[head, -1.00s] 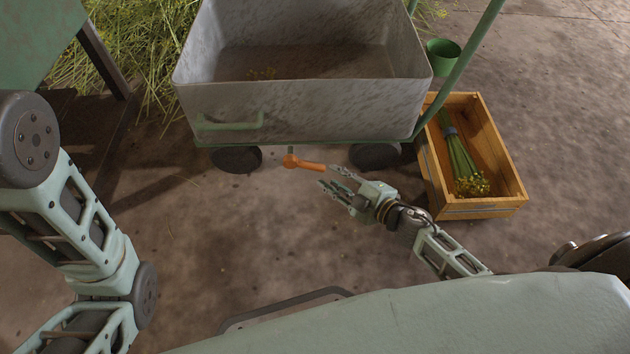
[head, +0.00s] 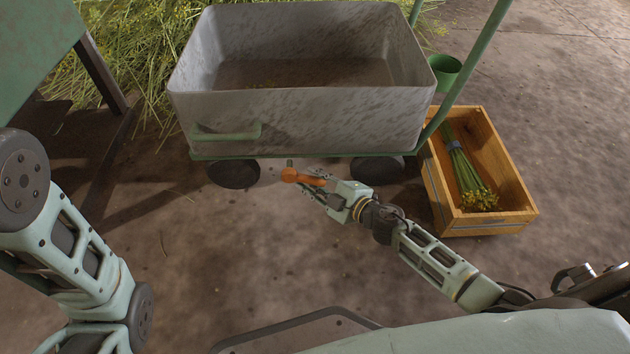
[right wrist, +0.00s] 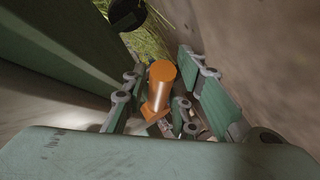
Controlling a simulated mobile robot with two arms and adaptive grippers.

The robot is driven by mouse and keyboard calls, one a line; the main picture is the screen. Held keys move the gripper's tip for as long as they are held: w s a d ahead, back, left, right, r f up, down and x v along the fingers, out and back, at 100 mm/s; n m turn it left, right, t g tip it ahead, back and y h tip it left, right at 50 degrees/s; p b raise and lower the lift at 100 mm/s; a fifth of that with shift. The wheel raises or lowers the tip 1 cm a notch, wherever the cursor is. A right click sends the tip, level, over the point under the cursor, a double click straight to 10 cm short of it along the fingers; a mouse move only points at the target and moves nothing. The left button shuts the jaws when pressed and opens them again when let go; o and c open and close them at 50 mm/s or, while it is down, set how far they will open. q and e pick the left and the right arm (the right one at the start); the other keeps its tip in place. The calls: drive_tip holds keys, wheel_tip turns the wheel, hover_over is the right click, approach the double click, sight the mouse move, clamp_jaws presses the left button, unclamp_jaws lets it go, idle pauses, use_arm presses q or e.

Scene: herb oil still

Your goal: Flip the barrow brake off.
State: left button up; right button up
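The barrow (head: 300,115) is a speckled grey tub on a green frame with dark wheels. Its orange brake lever (head: 296,175) sticks out low at the front, between the two front wheels. My right gripper (head: 314,188) is at the lever, its fingers beside the lever's right part. In the right wrist view the orange lever (right wrist: 160,85) lies between the spread fingers, with a gap on its right side; contact on its left is unclear. My left gripper is outside the head view; only my left arm shows.
A wooden crate (head: 434,190) holding a tied bunch of yellow-flowered herbs stands right of the barrow. A green bucket (head: 446,70) is behind it. Cut herbs (head: 140,60) lie at the back left. The floor in front is clear.

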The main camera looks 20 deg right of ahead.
drive_tip(key=shift+c, duration=0.5)
clamp_jaws()
